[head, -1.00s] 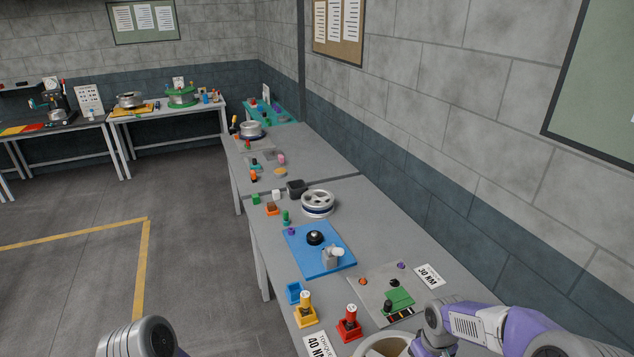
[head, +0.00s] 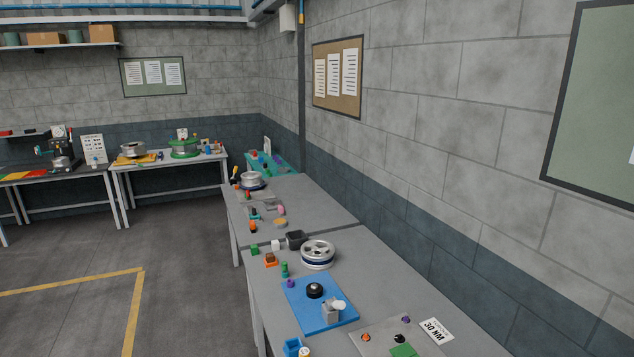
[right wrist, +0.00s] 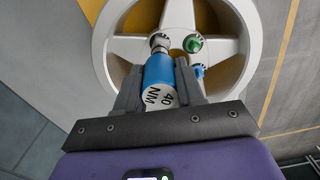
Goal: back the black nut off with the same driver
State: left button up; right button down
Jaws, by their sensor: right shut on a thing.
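In the right wrist view my right gripper (right wrist: 158,80) is shut on a blue driver (right wrist: 158,70) with a white end marked 40 NM. The driver's grey socket end (right wrist: 159,42) is over the hub of a pale spoked wheel (right wrist: 131,52). A green nut (right wrist: 194,44) and a blue nut (right wrist: 198,70) show at the hub beside the socket. Whatever is under the socket is hidden, and I cannot tell whether the socket touches it. No black nut shows on the wheel. My left gripper is out of view.
In the head view a grey plate (head: 376,347) holds small coloured pieces, including a black one (head: 401,338). A blue mat (head: 308,314), a silver wheel (head: 318,254) and a blue holder (head: 292,346) lie on the bench. The wall stands close on the right.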

jog(key=shift+r+p, duration=1.85)
jog(key=shift+r, duration=0.7)
jog(key=shift+r+m, duration=0.5)
jog(key=shift+m, duration=0.5)
jog(key=shift+f+b, duration=0.85)
jog(key=shift+f, duration=0.1)
jog(key=shift+f+b, duration=0.4)
jog(key=shift+f, duration=0.15)
jog(key=shift+f, duration=0.1)
jog(key=shift+f+b, duration=0.8)
jog(key=shift+f+b, duration=0.45)
jog(key=shift+f, duration=0.05)
